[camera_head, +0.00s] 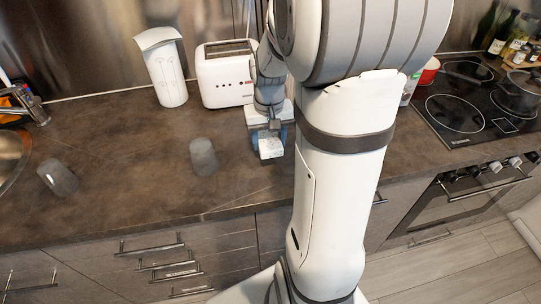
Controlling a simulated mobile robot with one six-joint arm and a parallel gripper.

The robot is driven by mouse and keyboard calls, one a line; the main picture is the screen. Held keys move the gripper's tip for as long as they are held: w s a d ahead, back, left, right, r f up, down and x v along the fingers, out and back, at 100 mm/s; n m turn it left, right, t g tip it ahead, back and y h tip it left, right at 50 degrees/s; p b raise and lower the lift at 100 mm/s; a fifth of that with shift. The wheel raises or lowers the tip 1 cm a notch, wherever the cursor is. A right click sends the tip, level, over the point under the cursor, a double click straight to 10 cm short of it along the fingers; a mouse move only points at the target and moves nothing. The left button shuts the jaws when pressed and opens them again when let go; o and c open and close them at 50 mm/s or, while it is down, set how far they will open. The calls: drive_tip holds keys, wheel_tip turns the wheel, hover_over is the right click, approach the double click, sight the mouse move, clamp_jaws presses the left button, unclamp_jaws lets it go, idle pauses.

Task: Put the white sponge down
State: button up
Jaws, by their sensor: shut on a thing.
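My gripper (270,126) hangs over the brown counter (120,150), in front of the white toaster and left of my arm's thick link. It is shut on the white sponge (271,148), a small pale block between its fingers. The sponge's lower end points down toward the counter. I cannot tell whether it touches the surface or is just above it. The gripper's fingers hide the upper part of the sponge.
A dark grey cup (204,157) stands left of the sponge, and another grey cup (58,177) is farther left near the sink (10,155). A white toaster (227,75) and a white paper-towel holder (163,70) stand behind. The stove (480,105) is right. Counter between the cups is clear.

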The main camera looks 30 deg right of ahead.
sight(270, 163)
drive_tip(key=shift+s+d+f, duration=0.1)
drive_tip(key=shift+s+f, duration=0.05)
drive_tip(key=shift+f, duration=2.8)
drive_tip(key=shift+f, duration=0.2)
drive_tip(key=o, duration=0.9)
